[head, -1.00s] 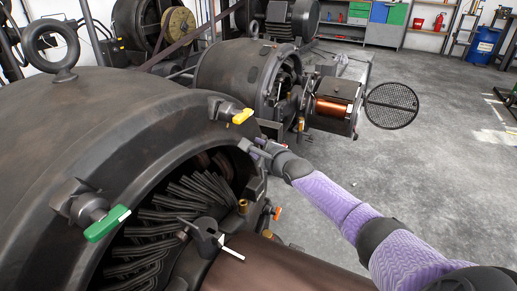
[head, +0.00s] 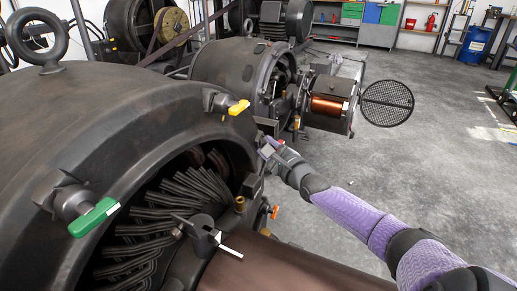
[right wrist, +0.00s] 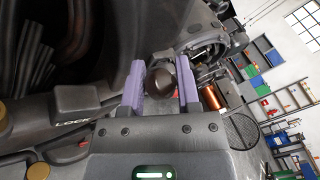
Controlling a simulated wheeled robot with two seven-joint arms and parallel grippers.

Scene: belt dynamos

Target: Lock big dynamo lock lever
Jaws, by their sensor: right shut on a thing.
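The big dynamo (head: 110,110) fills the left of the head view, its round front opening showing dark windings. My right gripper (head: 268,150) is at the right edge of its rim, below the yellow-handled lever (head: 238,107). In the right wrist view my right gripper (right wrist: 160,85) is shut on a dark round knob (right wrist: 160,80) between its purple fingers. The knob's shaft is hidden. The raised word LOCK (right wrist: 72,123) shows on a dark part left of the fingers. My left gripper is not in view.
A green-handled lever (head: 95,217), a white-tipped lever (head: 230,252) and an orange-tipped one (head: 275,212) stick out around the opening. A smaller dynamo (head: 235,65) with a copper coil (head: 328,106) and round mesh cover (head: 388,103) stands behind. The floor to the right is clear.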

